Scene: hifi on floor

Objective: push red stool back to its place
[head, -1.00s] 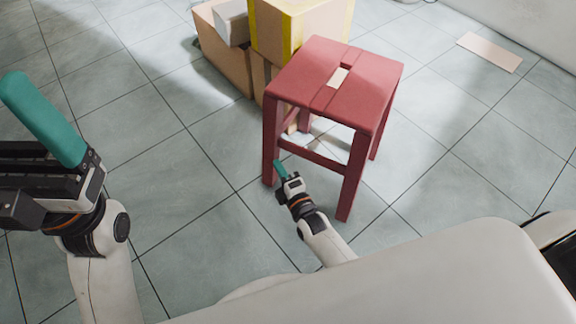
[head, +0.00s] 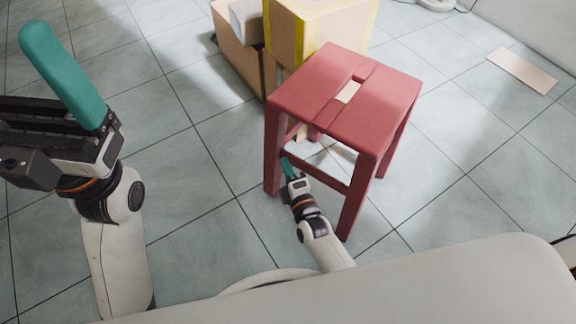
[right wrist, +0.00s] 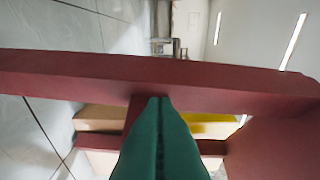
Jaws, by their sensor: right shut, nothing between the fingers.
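The red stool (head: 345,92) stands upright on the floor, right of centre in the head view, with a pale patch in its seat. My right gripper (head: 288,168) is shut and empty, low at the near side of the stool, by its front left leg and lower crossbar. In the right wrist view its teal fingers (right wrist: 160,125) are together and point at a red bar of the stool (right wrist: 60,72). I cannot tell whether they touch it. My left gripper (head: 65,80) is raised at the left, away from the stool; its finger opening is hidden.
Cardboard boxes, one with yellow tape (head: 310,30), stand close behind the stool at its left. A flat pale board (head: 522,70) lies on the floor at the right, near the wall. Tiled floor is clear left and right of the stool.

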